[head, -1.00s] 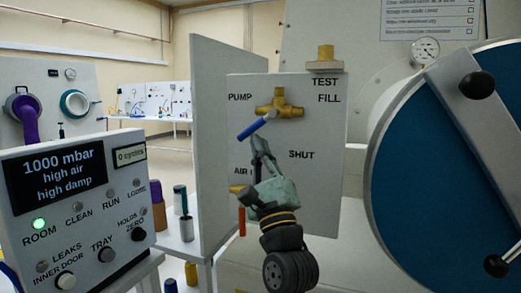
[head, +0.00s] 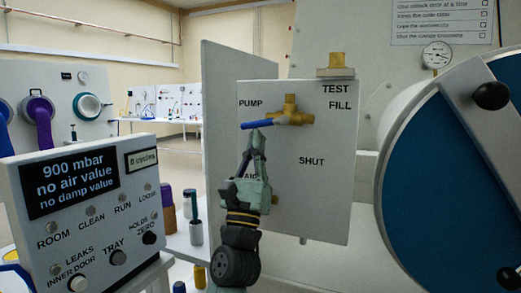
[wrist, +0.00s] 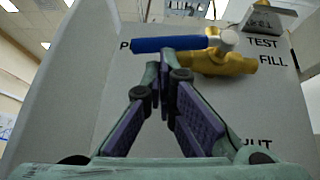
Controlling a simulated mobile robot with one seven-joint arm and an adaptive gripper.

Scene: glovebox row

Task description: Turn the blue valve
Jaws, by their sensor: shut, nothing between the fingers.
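The blue valve handle (head: 262,125) points left and slightly down from its brass body (head: 292,112), near the PUMP label on the grey panel (head: 325,195). In the wrist view the blue handle (wrist: 170,44) lies nearly level, left of the brass body (wrist: 222,60). My gripper (head: 257,135) points up, with its tips just below the handle. In the wrist view my gripper (wrist: 165,75) has its fingertips together, with nothing between them. Whether the tips touch the handle cannot be told.
A control box (head: 90,205) at the left reads 900 mbar, no air value, no damp value. A large blue round door (head: 450,180) stands at the right. A grey side plate (head: 238,150) borders the panel on the left. A gauge (head: 437,55) sits above.

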